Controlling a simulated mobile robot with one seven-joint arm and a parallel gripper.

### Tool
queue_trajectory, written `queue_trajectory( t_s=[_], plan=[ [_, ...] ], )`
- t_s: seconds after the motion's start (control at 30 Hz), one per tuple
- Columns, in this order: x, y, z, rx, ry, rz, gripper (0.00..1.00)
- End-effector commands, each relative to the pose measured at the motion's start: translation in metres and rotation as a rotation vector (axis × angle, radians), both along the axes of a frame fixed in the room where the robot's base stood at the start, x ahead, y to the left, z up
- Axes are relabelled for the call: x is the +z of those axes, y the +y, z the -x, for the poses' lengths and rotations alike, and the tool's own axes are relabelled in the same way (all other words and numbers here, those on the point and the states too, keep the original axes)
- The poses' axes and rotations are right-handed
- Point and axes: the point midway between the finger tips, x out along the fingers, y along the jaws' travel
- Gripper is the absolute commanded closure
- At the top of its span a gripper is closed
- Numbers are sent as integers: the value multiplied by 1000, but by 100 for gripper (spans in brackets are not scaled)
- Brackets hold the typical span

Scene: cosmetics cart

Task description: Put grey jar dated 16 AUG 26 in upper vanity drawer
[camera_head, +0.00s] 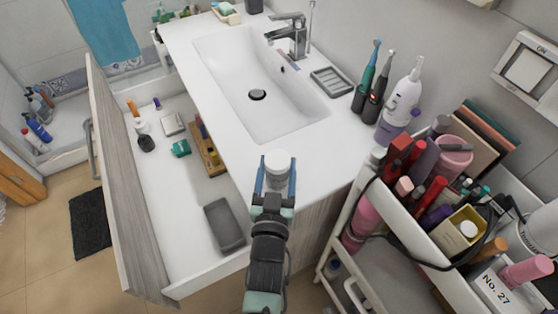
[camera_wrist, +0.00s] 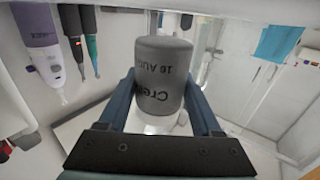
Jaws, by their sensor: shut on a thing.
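My gripper (camera_head: 276,186) is shut on the grey jar (camera_head: 277,165), one blue finger on each side of it. In the wrist view the jar (camera_wrist: 160,78) is upside down, with "Cre" and "16 AU" readable in part and the rest of the print cut off by its curve. In the head view its top looks pale. My gripper and the jar are over the front edge of the white vanity top, beside the drawer's right end. The upper vanity drawer (camera_head: 180,245) is pulled out to the left, open at the top.
The drawer holds a dark grey box (camera_head: 224,224), a wooden tray (camera_head: 207,150), a green item (camera_head: 181,148) and small bottles; its white floor is bare near the front. A sink (camera_head: 257,80) is behind my gripper. A crowded cosmetics cart (camera_head: 400,225) stands to the right.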

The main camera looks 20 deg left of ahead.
Motion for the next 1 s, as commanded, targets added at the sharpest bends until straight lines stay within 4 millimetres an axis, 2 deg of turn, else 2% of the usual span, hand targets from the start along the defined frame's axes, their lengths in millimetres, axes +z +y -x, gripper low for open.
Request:
queue_trajectory(
  t_s=[0.13,0.3,0.73,0.77,0.9,1.0],
  plan=[
    [-8,6,-18,0,-3,-1,97],
    [-20,9,-28,0,-3,0,97],
    [-27,9,-29,0,-2,0,97],
    [-26,9,-29,0,-1,1,31],
    [-25,9,-28,0,0,1,5],
    [-25,9,-28,0,0,1,4]
  ],
)
